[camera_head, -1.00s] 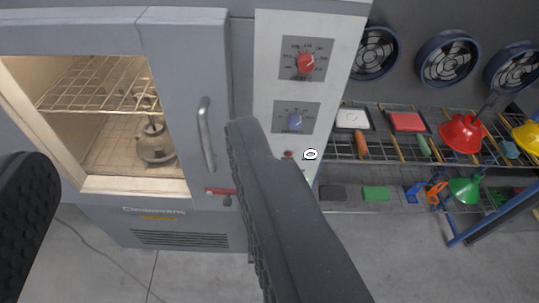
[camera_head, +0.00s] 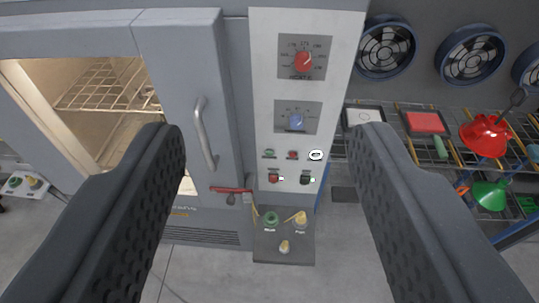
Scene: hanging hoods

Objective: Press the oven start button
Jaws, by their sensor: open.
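The oven (camera_head: 185,60) stands at the left, with a grey door and a window showing a wire rack. Its white control panel (camera_head: 262,100) faces me between my fingers. A red dial (camera_head: 302,62) is on top, with a blue knob (camera_head: 296,121) below. Under these are a small green button (camera_head: 269,153), a red button (camera_head: 292,155) and a white ring-shaped button (camera_head: 316,155). Lower down are a red switch (camera_head: 274,178) and a dark switch (camera_head: 305,179). I cannot read which is start. My gripper (camera_head: 271,132) is open and empty, its fingers apart on either side of the panel.
A box (camera_head: 265,250) with green and yellow buttons juts out below the panel. The oven door has a metal handle (camera_head: 205,135) and a red latch (camera_head: 231,190). At right are blue fans (camera_head: 386,48), shelves, a red hood (camera_head: 484,135) and a green hood (camera_head: 490,194).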

